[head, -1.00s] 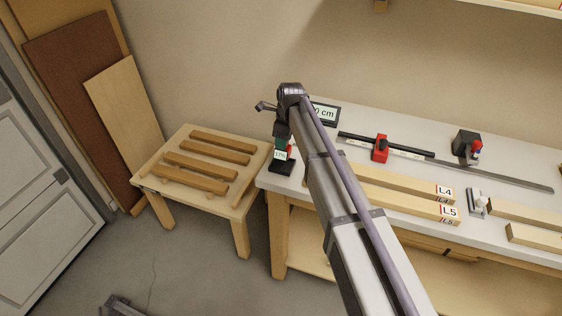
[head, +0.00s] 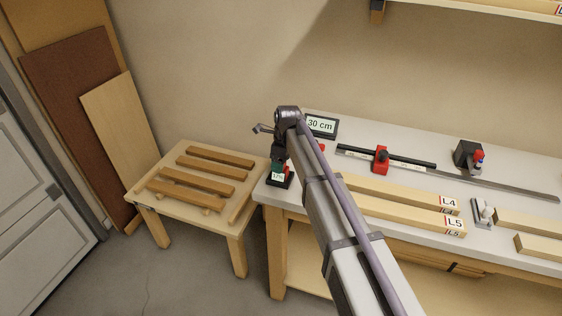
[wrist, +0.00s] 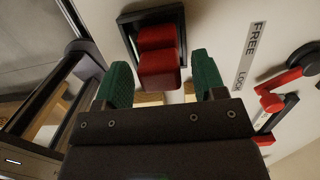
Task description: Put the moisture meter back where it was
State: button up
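The moisture meter (wrist: 158,70) appears as a red block in the wrist view, standing within a square black-rimmed holder (wrist: 124,37). In the head view its small white display (head: 278,177) reads about 17% at the bench's left end, just above the black base of the holder (head: 286,184). My gripper (wrist: 163,80) has its two green fingers apart, one on each side of the red block, with a visible gap on both sides. In the head view the gripper is directly over the meter and partly hides it.
A "30 cm" display (head: 321,125) stands behind my arm. A rail with a red stop (head: 381,160) and timber pieces L4 (head: 405,195) and L5 (head: 410,215) lie to the right. A low table with wooden bars (head: 240,217) stands left of the bench.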

notch_tip(320, 180, up, 12)
jog(key=d+p, duration=0.1)
jog(key=p, duration=1.1)
jog(key=shift+s+d+r, duration=0.15)
jog(key=shift+s+d, duration=0.05)
jog(key=s+d+n, duration=1)
jog(key=s, duration=0.3)
jog(key=s+d+n+h, duration=0.1)
jog(key=s+d+n, duration=0.8)
jog(key=s, duration=0.5)
jog(key=shift+s+d+n, duration=0.15)
jog(key=shift+d+n, duration=0.25)
jog(key=shift+n, duration=0.8)
notch_tip(320, 180, down, 4)
jog(key=b, duration=0.3)
jog(key=shift+r, duration=0.1)
